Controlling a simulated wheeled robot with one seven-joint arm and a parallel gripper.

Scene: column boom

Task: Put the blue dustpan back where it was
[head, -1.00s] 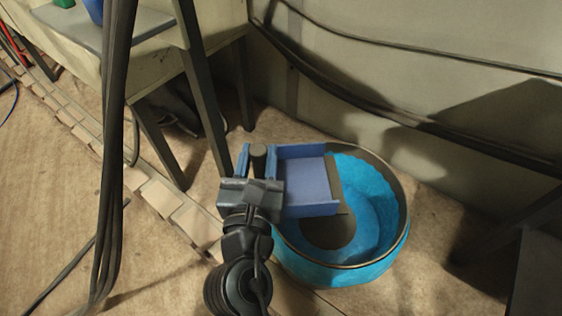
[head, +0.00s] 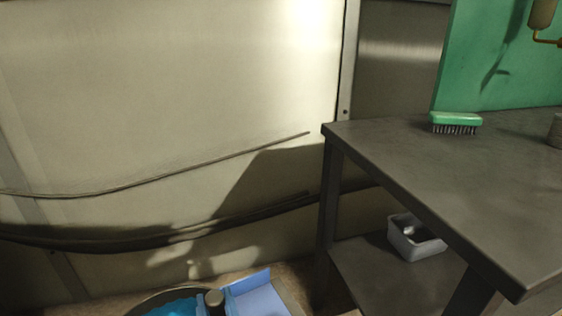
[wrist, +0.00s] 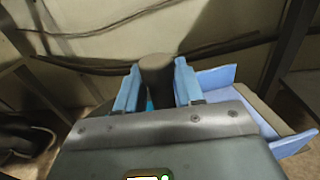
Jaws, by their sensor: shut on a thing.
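The blue dustpan (head: 258,298) shows at the bottom edge of the head view, partly cut off. In the wrist view its light-blue pan (wrist: 217,78) extends to the right behind my gripper's body. My gripper (wrist: 156,78) is shut on the dustpan's dark round handle, with one blue finger on each side of it. The handle also shows in the head view (head: 214,299). Most of my gripper is below the head view's edge.
A dark table (head: 460,170) stands at the right, with a green brush (head: 455,121) on top. A grey bin (head: 415,238) is on its lower shelf. Cables run along the pale wall.

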